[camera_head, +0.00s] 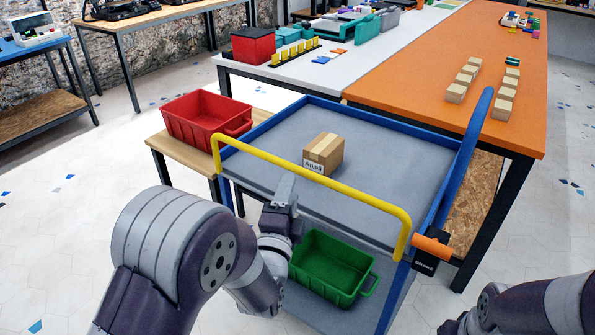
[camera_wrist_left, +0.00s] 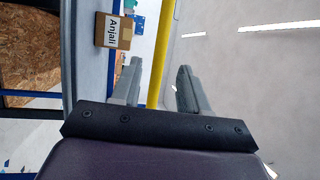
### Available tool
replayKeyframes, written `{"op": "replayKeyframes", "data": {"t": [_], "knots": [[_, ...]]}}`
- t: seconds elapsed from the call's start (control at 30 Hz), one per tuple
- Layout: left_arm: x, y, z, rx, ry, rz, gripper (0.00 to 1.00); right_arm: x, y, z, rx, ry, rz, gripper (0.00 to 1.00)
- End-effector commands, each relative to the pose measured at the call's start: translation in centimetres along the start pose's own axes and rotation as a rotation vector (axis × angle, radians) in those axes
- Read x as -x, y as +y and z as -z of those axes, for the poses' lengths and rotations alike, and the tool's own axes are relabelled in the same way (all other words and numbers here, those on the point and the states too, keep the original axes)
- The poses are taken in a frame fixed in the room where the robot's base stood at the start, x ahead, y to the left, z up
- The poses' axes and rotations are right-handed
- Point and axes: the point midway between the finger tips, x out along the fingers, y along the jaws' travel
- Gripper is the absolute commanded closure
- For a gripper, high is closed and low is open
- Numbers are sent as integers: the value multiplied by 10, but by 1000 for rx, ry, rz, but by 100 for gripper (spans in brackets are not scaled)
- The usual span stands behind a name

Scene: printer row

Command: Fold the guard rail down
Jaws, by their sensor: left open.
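The yellow guard rail (camera_head: 322,180) stands raised along the near edge of the blue-framed cart, its bar above the grey deck. My left gripper (camera_head: 285,188) is at the near side of the rail, left of its middle. In the left wrist view the rail (camera_wrist_left: 161,50) runs between the two spread fingers of the left gripper (camera_wrist_left: 158,85). The fingers look open and apart from the bar; contact cannot be told. Only part of my right arm shows at the lower right; its gripper is out of view.
A cardboard box (camera_head: 323,153) labelled "Anjali" sits on the deck (camera_head: 385,175) behind the rail. A green crate (camera_head: 330,268) is on the lower shelf. A red crate (camera_head: 205,116) stands left. An orange handle (camera_head: 432,246) is by the rail's right end.

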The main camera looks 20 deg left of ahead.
Motion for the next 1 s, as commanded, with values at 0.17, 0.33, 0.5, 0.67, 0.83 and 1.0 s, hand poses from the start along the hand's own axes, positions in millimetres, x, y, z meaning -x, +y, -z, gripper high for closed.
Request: {"op": "replayKeyframes", "data": {"t": [0.17, 0.33, 0.5, 0.67, 0.83, 1.0], "knots": [[-42, 2, 0, 1, -1, -1, 56, -4, 0, 0, 0, 0, 0, 57], [-65, 1, 0, 1, 0, -2, 56, -5, 0, -1, 0, 0, 0, 57], [-70, 1, 0, 1, 1, -2, 56, -5, 0, -1, 0, 0, 0, 57], [-70, 1, 0, 1, 1, -2, 59, -5, 0, -1, 0, 0, 0, 57], [-70, 1, 0, 2, 1, -3, 100, -5, 0, -1, 0, 0, 0, 57], [-69, 2, 0, 3, 1, 0, 100, -7, 0, -1, 0, 0, 0, 57]]}}
